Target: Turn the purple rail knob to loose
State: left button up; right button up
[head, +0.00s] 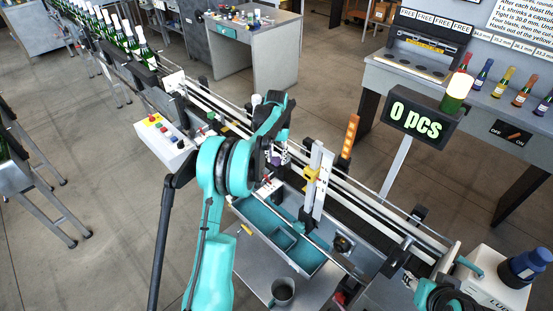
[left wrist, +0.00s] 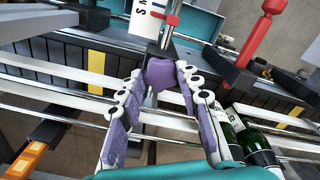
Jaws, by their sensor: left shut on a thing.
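The purple rail knob (left wrist: 160,76) shows in the left wrist view, at the near end of a mount by the guide rails. My left gripper (left wrist: 163,84) has its purple-padded fingers on both sides of the knob, shut on it near the fingertips. In the head view my left arm reaches down over the conveyor, and the gripper (head: 276,157) is small and partly hidden by its own wrist. The knob's marking or turn position cannot be read.
Green bottles (left wrist: 252,140) stand beside the rails close to my fingers. A white scale plate (head: 322,183) on a post rises right of the gripper. A teal-lined tray (head: 312,262), a mug (head: 282,291) and a button box (head: 166,140) are near. A counter (head: 421,117) reads 0 pcs.

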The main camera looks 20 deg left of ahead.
aim_at(277, 159)
pick_arm(q)
jog(key=n, duration=0.3)
jog(key=shift+n+b, duration=0.3)
jog(key=shift+b, duration=0.1)
jog(key=shift+n, duration=1.5)
jog(key=o, duration=1.2)
jog(key=shift+c, duration=0.2)
jog(key=shift+r, duration=0.1)
notch_tip(277, 159, up, 12)
